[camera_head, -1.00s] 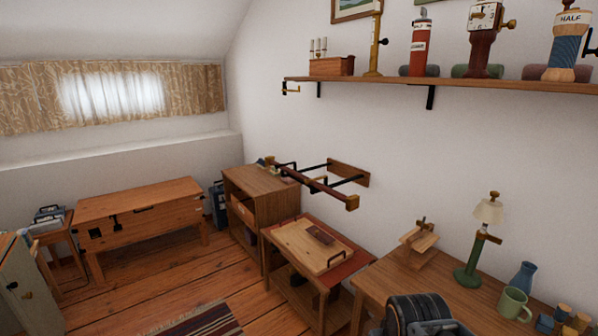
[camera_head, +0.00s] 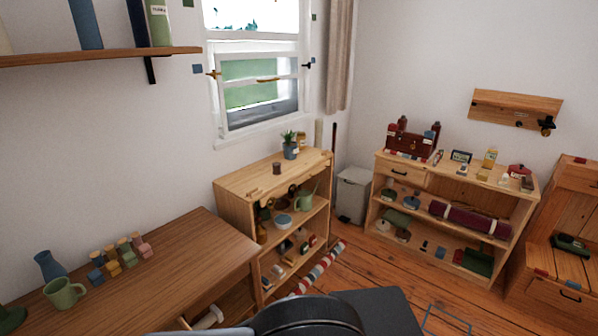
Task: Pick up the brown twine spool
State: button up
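A small dark brown cylinder (camera_head: 277,168) stands upright on top of the light wooden cabinet under the window. It may be the brown twine spool, but it is too small here to be sure. A potted plant (camera_head: 291,148) stands just behind and to the right of it. My gripper is not in view; only dark parts of my own body show at the bottom edge, well apart from the cabinet.
The light cabinet (camera_head: 236,186) has open shelves with several small items. A brown desk (camera_head: 190,250) with a green mug (camera_head: 64,293) stands at left. A grey bin (camera_head: 352,196) and another shelf unit (camera_head: 413,180) stand beyond.

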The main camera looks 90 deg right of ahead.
aim_at(275, 166)
jog(key=z, duration=4)
jog(key=i, duration=2.25)
jog(key=u, duration=3.3)
